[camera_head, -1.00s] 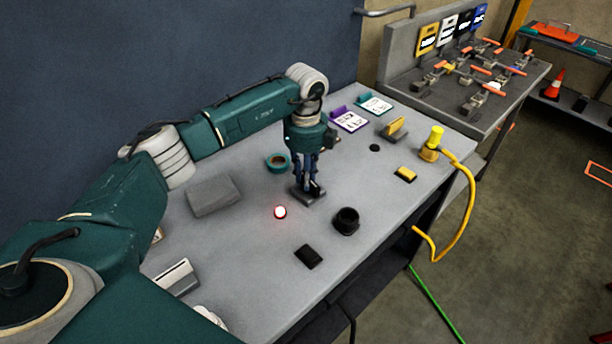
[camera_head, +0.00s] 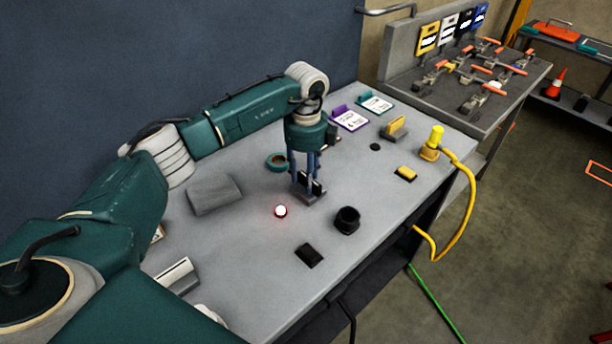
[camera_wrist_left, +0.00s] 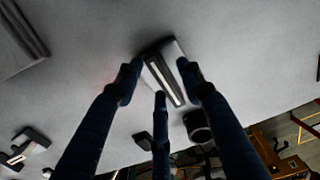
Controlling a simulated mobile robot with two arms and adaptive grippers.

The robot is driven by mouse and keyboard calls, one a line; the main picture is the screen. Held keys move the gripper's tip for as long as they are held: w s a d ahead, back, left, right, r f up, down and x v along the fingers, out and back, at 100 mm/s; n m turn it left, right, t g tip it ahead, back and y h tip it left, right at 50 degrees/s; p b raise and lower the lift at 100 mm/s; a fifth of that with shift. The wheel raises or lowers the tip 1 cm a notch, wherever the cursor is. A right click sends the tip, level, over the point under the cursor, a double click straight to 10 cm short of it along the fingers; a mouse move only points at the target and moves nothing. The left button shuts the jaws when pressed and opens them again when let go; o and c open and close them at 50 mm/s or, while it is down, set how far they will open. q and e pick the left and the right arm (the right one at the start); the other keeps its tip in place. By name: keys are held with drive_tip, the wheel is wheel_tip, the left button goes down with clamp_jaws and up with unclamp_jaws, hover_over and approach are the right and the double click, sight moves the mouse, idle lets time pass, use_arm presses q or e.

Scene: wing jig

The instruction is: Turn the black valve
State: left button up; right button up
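The black valve (camera_head: 316,186) is a dark bar-shaped handle on a small grey base, standing on the grey table. In the left wrist view the black valve (camera_wrist_left: 164,80) is a slanted black bar with a pale stripe. My left gripper (camera_head: 307,183) points down over it, and its fingers partly hide it in the head view. In the left wrist view the spread fingers of my left gripper (camera_wrist_left: 160,78) stand on both sides of the bar, with a third finger near its lower end. Contact with the bar cannot be told. My right gripper is not in view.
A glowing red-white button (camera_head: 280,211) lies left of the valve, and a black round knob (camera_head: 347,220) to its right. A black block (camera_head: 308,256), grey box (camera_head: 214,194), teal ring (camera_head: 277,162) and yellow block (camera_head: 405,174) are also on the table (camera_head: 240,270).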

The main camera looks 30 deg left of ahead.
use_arm(q)
wheel_tip(320, 180, up, 12)
idle(0.7)
idle(0.4)
